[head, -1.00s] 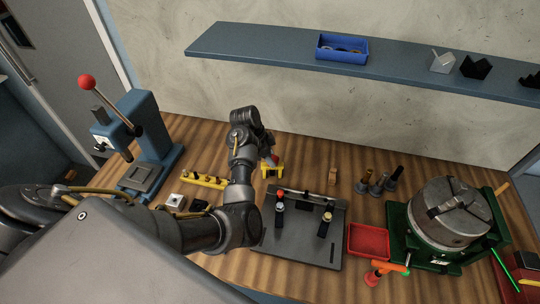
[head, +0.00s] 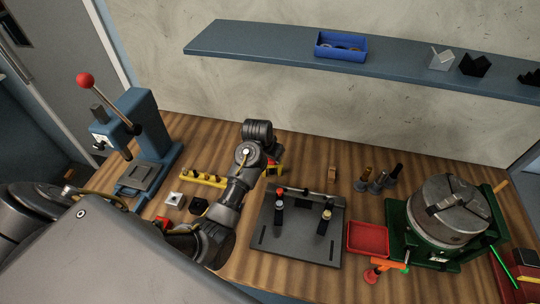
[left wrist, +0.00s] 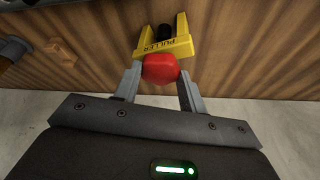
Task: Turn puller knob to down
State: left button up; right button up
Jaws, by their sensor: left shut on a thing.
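The puller (left wrist: 181,46) is a yellow bracket with "PULLER" lettered on it, at the top middle of the left wrist view. Its red knob (left wrist: 160,69) faces the camera. My left gripper (left wrist: 159,74) is shut on the red knob, with one grey finger at each side of it. In the head view the yellow puller (head: 277,171) stands at the back of the bench, partly hidden by my left wrist, which also covers most of the gripper. The knob's pointing direction cannot be told. My right gripper is not in view.
A grey fixture plate (head: 275,246) with clamps lies in front of the puller. A red tray (head: 352,250) and a green-based chuck (head: 400,240) stand to the right. A yellow rack (head: 212,182) and a blue press (head: 166,150) stand to the left. A blue shelf (head: 260,42) runs above.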

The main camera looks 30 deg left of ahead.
pick_arm(q)
jog(key=shift+d+n+y, duration=0.1)
jog(key=shift+n+y, duration=0.45)
jog(key=shift+n, duration=0.8)
jog(key=shift+d+n+y, duration=0.1)
jog(key=shift+n+y, duration=0.45)
jog(key=shift+n, duration=0.8)
jog(key=shift+g, duration=0.4)
jog(key=shift+w+d+n+g+y, duration=0.15)
jog(key=shift+n+g+y, duration=0.3)
jog(key=shift+n, duration=1.2)
jog(key=shift+w+d+n+g+y, duration=0.1)
jog(key=shift+n+g+y, duration=0.3)
jog(key=shift+n, duration=1.25)
jog(key=o, duration=1)
